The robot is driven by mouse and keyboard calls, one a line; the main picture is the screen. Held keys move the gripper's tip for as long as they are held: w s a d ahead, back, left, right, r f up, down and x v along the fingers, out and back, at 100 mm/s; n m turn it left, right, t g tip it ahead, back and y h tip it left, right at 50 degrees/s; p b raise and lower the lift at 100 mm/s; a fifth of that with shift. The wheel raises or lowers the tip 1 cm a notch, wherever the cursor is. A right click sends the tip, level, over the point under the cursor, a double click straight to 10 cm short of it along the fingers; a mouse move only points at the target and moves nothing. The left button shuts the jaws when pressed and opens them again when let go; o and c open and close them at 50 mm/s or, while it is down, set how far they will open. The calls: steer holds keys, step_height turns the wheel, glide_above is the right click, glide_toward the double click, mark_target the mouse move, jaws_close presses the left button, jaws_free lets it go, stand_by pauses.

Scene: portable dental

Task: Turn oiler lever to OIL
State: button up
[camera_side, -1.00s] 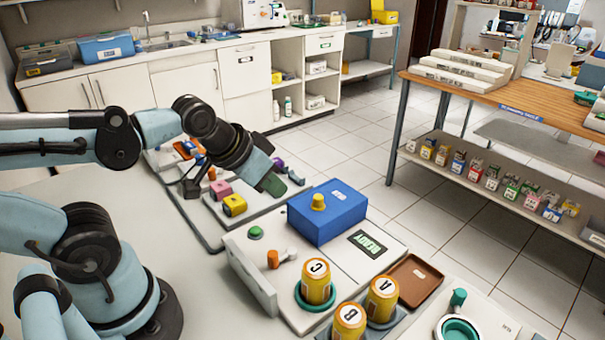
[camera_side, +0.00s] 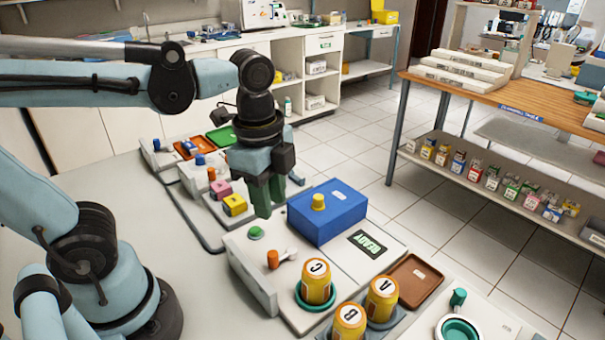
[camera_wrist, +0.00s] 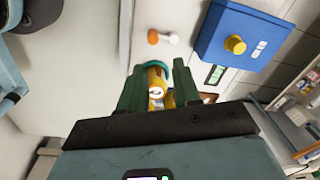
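The lever with an orange knob (camera_side: 273,260) and a pale arm sits on the white oiler panel (camera_side: 252,262); it also shows in the wrist view (camera_wrist: 153,37). I cannot read an OIL mark near it. Behind it is a blue box (camera_side: 325,217) with a yellow knob (camera_side: 318,202), and a small display (camera_side: 364,244) lies to the right. My gripper (camera_side: 265,212) points down, left of the blue box and behind the lever in the side view. In the wrist view its green fingers (camera_wrist: 160,66) are apart with no object held; a yellow can shows beyond them.
Yellow cans lettered C (camera_side: 317,281), A (camera_side: 382,298) and B (camera_side: 349,322) stand in front of the lever. A green button (camera_side: 256,233) is close to my fingers. A brown tray (camera_side: 411,283) lies right.

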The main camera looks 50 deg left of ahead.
mark_target(272, 253)
steer(key=shift+m+g, duration=0.3)
steer(key=shift+m, duration=0.5)
steer(key=shift+s+d+f, duration=0.1)
steer(key=shift+s+f, duration=0.05)
steer(key=shift+f, duration=2.8)
steer(key=shift+s+d+f, duration=0.1)
steer(key=shift+f, duration=2.8)
jaws_close()
